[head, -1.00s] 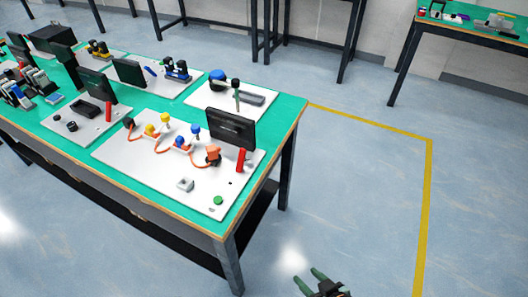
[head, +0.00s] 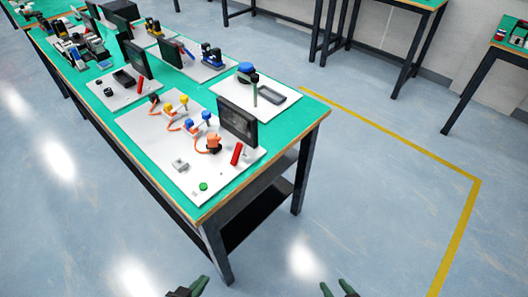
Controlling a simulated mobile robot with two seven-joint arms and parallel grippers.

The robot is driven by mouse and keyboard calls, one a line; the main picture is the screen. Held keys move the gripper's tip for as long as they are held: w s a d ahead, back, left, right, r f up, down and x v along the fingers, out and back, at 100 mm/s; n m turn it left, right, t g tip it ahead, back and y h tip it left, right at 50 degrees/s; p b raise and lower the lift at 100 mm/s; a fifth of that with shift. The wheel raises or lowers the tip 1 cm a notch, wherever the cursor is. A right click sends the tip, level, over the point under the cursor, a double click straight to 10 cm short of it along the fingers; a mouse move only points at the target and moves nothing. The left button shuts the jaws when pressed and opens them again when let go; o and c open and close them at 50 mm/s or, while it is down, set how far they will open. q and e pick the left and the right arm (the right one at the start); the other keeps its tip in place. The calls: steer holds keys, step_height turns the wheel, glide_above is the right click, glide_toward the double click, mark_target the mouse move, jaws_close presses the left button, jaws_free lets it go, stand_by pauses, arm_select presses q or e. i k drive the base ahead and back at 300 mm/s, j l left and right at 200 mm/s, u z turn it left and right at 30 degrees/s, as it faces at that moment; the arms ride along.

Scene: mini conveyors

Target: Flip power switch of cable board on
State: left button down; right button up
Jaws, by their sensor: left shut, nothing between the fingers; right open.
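The cable board (head: 150,146) is a white panel lying at the near end of the green-topped table. It carries yellow and blue plugs joined by an orange cable (head: 171,127), an orange piece (head: 213,144), a black screen (head: 238,122), a red cylinder (head: 236,154), a small grey box (head: 180,165) and a green button (head: 203,187). I cannot tell which part is the power switch. My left gripper (head: 199,284) is shut and empty at the bottom edge. My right gripper (head: 336,289) is open and empty, further right. Both are apart from the board.
The table (head: 316,105) holds more boards with screens and parts further back. A neighbouring white board (head: 228,89) has a blue-topped part and a grey tray. Other tables stand at the back. Floor is clear right of the table, with a yellow line (head: 400,142).

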mark_target(239, 147)
steer(key=l, duration=1.8)
